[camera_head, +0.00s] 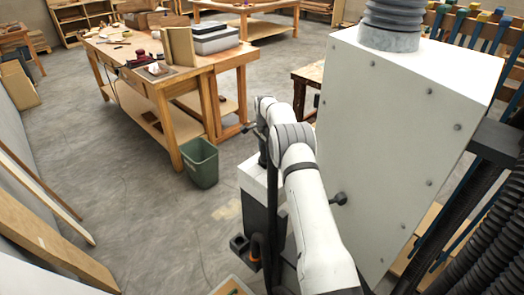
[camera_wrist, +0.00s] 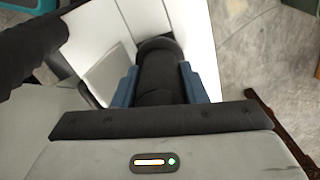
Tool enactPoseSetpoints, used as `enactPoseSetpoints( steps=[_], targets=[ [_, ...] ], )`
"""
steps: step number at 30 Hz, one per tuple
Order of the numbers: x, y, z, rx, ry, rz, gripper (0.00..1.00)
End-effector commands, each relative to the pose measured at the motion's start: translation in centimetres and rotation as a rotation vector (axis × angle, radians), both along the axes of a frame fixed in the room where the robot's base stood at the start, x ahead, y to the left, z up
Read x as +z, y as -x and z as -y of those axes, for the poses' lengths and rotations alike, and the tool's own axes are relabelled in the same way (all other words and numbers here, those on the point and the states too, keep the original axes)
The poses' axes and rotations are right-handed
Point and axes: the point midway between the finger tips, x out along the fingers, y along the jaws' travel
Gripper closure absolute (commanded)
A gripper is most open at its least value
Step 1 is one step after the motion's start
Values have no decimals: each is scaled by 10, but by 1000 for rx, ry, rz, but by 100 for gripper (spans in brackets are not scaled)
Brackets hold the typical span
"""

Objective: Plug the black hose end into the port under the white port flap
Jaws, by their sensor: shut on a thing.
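In the wrist view my gripper (camera_wrist: 158,68) has its two blue fingers closed on either side of the black hose end (camera_wrist: 160,86), a thick dark cylinder. The hose end points away from the camera, towards white panels. A pale grey square plate (camera_wrist: 108,76) stands among these panels to its left; it may be the port flap. The port itself cannot be seen, and I cannot tell whether the hose end touches anything. In the head view my gripper and the hose end cannot be made out.
A tall white cabinet (camera_head: 385,130) with a grey duct (camera_head: 392,22) on top fills the right of the head view. A green bin (camera_head: 201,163) stands by a wooden workbench (camera_head: 165,85). Boards lean at left. A dark tube (camera_wrist: 30,45) crosses the wrist view's upper left.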

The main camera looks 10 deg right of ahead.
Motion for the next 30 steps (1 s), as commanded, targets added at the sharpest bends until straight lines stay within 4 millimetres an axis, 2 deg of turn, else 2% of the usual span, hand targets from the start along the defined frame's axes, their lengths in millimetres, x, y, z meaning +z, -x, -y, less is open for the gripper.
enactPoseSetpoints(
  steps=[11,23,24,30],
  targets=[
    [-2,0,0,0,0,1,80],
    [-20,0,1,-1,0,1,80],
    [-18,0,0,-1,1,1,59],
    [-18,0,1,-1,0,1,43]
  ],
)
